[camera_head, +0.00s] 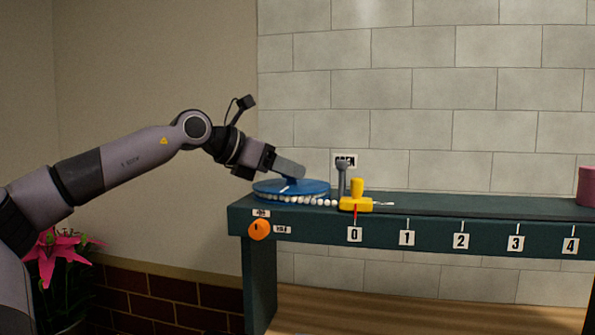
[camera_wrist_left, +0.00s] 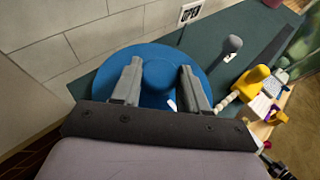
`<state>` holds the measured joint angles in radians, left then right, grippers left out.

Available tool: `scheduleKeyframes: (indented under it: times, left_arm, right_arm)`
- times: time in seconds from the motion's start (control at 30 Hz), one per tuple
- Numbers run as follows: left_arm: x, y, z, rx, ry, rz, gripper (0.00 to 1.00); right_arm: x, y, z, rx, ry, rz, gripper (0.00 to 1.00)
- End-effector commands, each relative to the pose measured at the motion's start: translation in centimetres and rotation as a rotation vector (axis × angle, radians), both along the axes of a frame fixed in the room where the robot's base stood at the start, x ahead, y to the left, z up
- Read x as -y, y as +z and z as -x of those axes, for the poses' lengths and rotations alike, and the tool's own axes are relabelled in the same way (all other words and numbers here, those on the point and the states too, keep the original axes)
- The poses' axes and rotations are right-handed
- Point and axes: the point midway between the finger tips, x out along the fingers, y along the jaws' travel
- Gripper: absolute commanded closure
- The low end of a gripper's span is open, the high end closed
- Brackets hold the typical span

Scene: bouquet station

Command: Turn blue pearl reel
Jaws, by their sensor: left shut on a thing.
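The blue pearl reel (camera_head: 311,187) lies flat at the left end of the dark green bench, with white pearls (camera_head: 300,200) along its front edge. It also shows in the left wrist view (camera_wrist_left: 112,67) as a blue disc with a round knob (camera_wrist_left: 158,74) standing on it. My left gripper (camera_head: 290,172) comes in from the left above the reel. In the left wrist view its two fingers (camera_wrist_left: 158,88) are on either side of the knob, shut on it. The finger contact is partly hidden. My right gripper is not in view.
A yellow clamp-like part (camera_head: 356,200) and a grey post (camera_head: 342,180) stand just right of the reel. The bench top (camera_head: 480,204) is clear toward a pink cylinder (camera_head: 586,186). Pink flowers (camera_head: 56,258) stand lower left.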

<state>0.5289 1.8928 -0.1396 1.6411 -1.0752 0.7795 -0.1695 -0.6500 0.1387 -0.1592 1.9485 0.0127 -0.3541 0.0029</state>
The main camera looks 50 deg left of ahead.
Motion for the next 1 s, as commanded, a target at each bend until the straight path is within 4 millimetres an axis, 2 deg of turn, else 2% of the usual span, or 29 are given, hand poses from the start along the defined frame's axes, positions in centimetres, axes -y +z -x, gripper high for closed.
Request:
scheduleKeyframes:
  times: [0.37, 0.4, 0.47, 0.8, 1.0]
  left_arm:
    - [-0.3, 0.3, 0.2, 0.009, -0.003, -0.003, 1.00]
    - [-0.3, 0.3, 0.2, 0.009, -0.003, -0.003, 0.50]
    - [-0.2, 0.2, 0.2, 0.008, -0.003, -0.002, 0.31]
    - [-0.1, 0.1, 0.3, 0.004, -0.006, 0.000, 0.31]
    - [-0.4, 0.6, 1.8, 0.008, -0.005, -0.001, 0.31]
  right_arm:
    - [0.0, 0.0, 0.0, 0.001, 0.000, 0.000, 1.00]
    - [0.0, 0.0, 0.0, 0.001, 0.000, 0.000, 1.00]
    - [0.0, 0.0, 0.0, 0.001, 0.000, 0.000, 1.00]
    - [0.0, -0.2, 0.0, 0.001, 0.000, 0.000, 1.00]
    - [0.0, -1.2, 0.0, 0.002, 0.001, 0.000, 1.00]
